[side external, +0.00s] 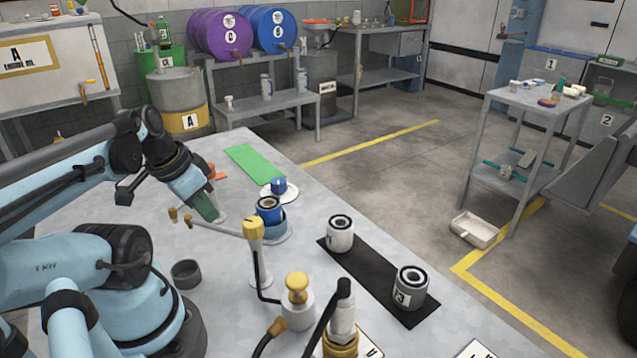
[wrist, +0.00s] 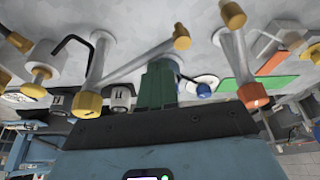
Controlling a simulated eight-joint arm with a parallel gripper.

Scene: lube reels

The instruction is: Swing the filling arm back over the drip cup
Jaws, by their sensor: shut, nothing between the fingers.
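The filling arm (side external: 218,228) is a grey bar from a yellow-capped post (side external: 254,230) to a brass tip on the left. It also shows in the wrist view (wrist: 135,65), with its yellow cap (wrist: 87,104) and brass tip (wrist: 182,38). A dark grey cup (side external: 187,274), seemingly the drip cup, stands on the table below that tip in the side view. The tip appears over it, though exact alignment is hard to tell. My gripper (side external: 208,214) is shut and empty, its green fingers (wrist: 157,68) beside the bar; contact is unclear. A blue filter (side external: 269,209) stands behind the post.
A second post with an orange cap (wrist: 252,95) and brass tip stands to the right in the wrist view. A yellow-knobbed pump (side external: 297,288) with hoses stands in front. Two filters stand on a black mat (side external: 368,276). A green mat (side external: 254,163) lies at the back.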

